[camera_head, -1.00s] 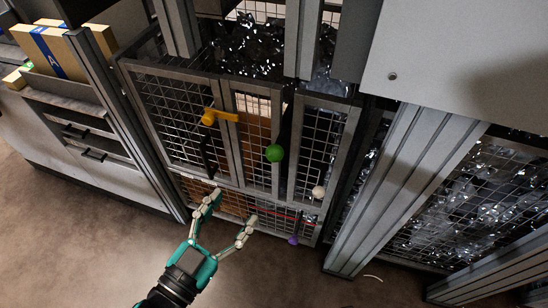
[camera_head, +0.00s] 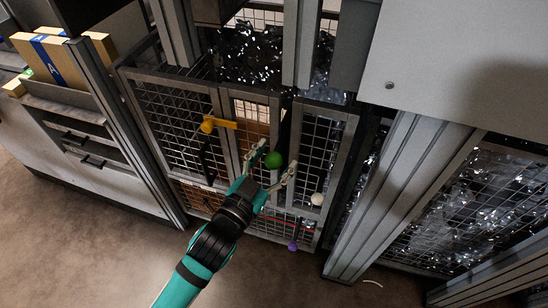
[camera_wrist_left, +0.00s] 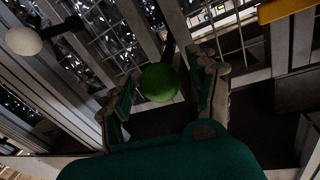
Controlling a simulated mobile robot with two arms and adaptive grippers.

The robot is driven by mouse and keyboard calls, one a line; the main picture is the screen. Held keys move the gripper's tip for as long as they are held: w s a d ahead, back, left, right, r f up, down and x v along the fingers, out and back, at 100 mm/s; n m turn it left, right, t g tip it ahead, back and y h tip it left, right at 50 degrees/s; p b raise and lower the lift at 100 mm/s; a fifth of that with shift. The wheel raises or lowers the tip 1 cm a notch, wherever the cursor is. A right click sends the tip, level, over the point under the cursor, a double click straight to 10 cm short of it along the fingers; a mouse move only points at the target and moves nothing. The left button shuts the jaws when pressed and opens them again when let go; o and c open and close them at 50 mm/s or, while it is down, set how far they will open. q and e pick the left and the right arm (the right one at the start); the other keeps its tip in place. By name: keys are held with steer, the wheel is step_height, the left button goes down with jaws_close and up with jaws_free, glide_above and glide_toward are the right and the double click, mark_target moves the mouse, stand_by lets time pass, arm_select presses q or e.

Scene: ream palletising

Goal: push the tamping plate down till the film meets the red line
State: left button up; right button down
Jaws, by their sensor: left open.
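My left gripper (camera_head: 275,158) is open, its two fingers on either side of a green ball knob (camera_head: 273,159) at the front of a mesh cage. In the left wrist view the green knob (camera_wrist_left: 159,82) shows between the fingers (camera_wrist_left: 163,88); I cannot tell whether they touch it. Shiny film (camera_head: 262,52) fills the upper part of the cage behind the mesh. A thin red line (camera_head: 300,228) runs across the low front mesh, partly hidden by my gripper and arm. I cannot clearly make out the tamping plate. My right gripper is out of view.
A yellow handle (camera_head: 208,124), a white ball knob (camera_head: 317,199) and a purple knob (camera_head: 293,246) stick out of the cage front. Grey posts (camera_head: 395,190) stand at the right. A shelf with boxes (camera_head: 48,60) is at the left.

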arm_select(q)
steer(key=shift+w+d, duration=0.1)
jaws_close()
stand_by(0.4)
